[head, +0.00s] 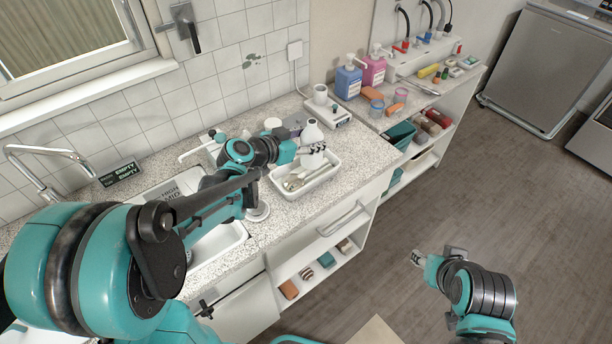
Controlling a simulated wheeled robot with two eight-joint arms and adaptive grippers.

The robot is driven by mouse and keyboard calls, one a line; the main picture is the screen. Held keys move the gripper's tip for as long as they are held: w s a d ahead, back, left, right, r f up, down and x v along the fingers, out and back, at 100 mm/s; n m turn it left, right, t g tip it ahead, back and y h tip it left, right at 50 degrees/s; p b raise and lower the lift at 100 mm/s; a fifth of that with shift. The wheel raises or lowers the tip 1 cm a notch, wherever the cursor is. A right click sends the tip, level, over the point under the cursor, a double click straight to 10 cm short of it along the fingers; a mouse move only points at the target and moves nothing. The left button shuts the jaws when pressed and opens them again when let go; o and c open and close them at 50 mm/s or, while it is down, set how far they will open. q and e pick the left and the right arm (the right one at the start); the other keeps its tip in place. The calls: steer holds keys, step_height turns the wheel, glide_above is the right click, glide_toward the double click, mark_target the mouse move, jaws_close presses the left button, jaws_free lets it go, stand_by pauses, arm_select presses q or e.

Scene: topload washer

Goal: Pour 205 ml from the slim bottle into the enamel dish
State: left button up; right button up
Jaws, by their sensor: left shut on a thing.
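A white bottle (312,131) with a narrow neck stands about upright in my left gripper (316,149), which is shut on it. Gripper and bottle are over the back part of a white rectangular tray (330,175) on the counter. A small white round vessel (320,94) sits on a white scale (338,115) behind and slightly right of the bottle. I cannot tell for certain which white vessel is the enamel dish. The bottle's lower part is hidden by the fingers. My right gripper (418,258) is over the floor at lower right, apart from everything; its jaw opening is unclear.
The tray holds metal utensils. A sink (222,243) with a faucet (48,150) lies left, partly behind my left arm. Blue (348,80) and pink (374,69) pump bottles stand on the right counter with small items. Open shelves are below; the floor at right is clear.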

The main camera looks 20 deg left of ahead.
mark_target(309, 128)
arm_select(q)
steer(key=shift+r, duration=0.1)
stand_by(0.3)
step_height(309, 128, up, 4)
steer(key=p, duration=0.3)
step_height(309, 128, down, 4)
steer(key=b, duration=0.3)
steer(key=shift+f, duration=0.25)
steer(key=shift+r, duration=0.15)
stand_by(0.5)
